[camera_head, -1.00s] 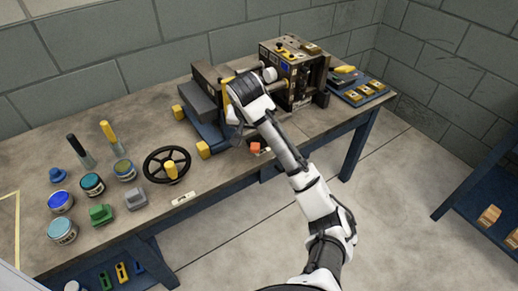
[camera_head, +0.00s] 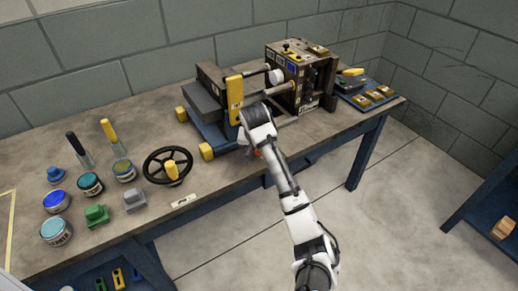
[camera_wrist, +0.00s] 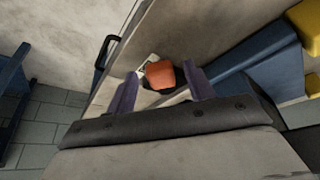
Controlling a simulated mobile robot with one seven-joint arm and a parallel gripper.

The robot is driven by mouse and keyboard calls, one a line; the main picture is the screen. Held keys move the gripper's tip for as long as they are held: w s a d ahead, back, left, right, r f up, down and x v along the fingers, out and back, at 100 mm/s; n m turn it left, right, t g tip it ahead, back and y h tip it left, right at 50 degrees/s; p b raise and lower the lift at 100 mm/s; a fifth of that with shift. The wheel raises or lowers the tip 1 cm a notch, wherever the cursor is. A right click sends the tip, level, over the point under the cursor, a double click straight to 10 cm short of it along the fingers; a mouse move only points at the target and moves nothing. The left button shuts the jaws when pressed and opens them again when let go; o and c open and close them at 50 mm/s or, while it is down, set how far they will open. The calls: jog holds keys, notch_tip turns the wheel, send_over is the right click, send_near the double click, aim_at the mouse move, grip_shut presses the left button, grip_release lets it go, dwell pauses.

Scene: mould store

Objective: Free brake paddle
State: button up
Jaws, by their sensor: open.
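An orange-red block-shaped paddle (camera_wrist: 160,73), likely the brake paddle, sits by the bench's front edge, with a dark part behind it and a pale label beside it. In the wrist view my open gripper (camera_wrist: 162,92) points at it, one finger on each side in the picture. I cannot tell whether the fingers touch it. In the head view my wrist hides the fingertips and most of the paddle, below the blue-based machine (camera_head: 213,130) with its yellow upright.
A black handwheel (camera_head: 168,165) with a yellow knob and several jars stand left on the bench (camera_head: 130,190). A dark control box (camera_head: 300,75) stands at the machine's right end. A blue tray (camera_head: 352,92) of brass-coloured blocks is farther right. Floor in front is clear.

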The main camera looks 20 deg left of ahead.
jog(key=shift+c, duration=0.2)
jog(key=c, duration=0.9)
jog(key=shift+c, duration=0.2)
jog(key=shift+d, duration=0.1)
jog(key=n+p, duration=0.1)
jog(key=d+n+y+p, duration=0.1)
jog(key=n, duration=0.1)
jog(key=shift+w+d+r+g, duration=0.15)
jog(key=shift+w+d+g, duration=0.15)
jog(key=n, duration=0.2)
jog(key=w+d+n+y+p, duration=0.1)
jog(key=shift+w+d+n+g+p, duration=0.15)
jog(key=shift+d+n+g+p, duration=0.15)
jog(key=shift+n, duration=0.1)
jog(key=w+n, duration=0.1)
jog(key=n, duration=0.1)
jog(key=w+d+n+g+y, duration=0.1)
jog(key=n, duration=0.1)
jog(key=shift+w+d+n+g, duration=0.1)
jog(key=shift+d+n+g, duration=0.05)
jog(key=shift+n+g, duration=0.15)
jog(key=shift+w+d+n+g+y+b, duration=0.15)
jog(key=shift+w+n+g+b, duration=0.4)
jog(key=shift+n, duration=0.6)
jog(key=shift+w+n+g+y+b, duration=0.15)
jog(key=shift+w+n+g, duration=0.2)
jog(key=shift+w+n, duration=0.6)
jog(key=shift+s+n, duration=0.25)
jog(key=shift+n, duration=0.05)
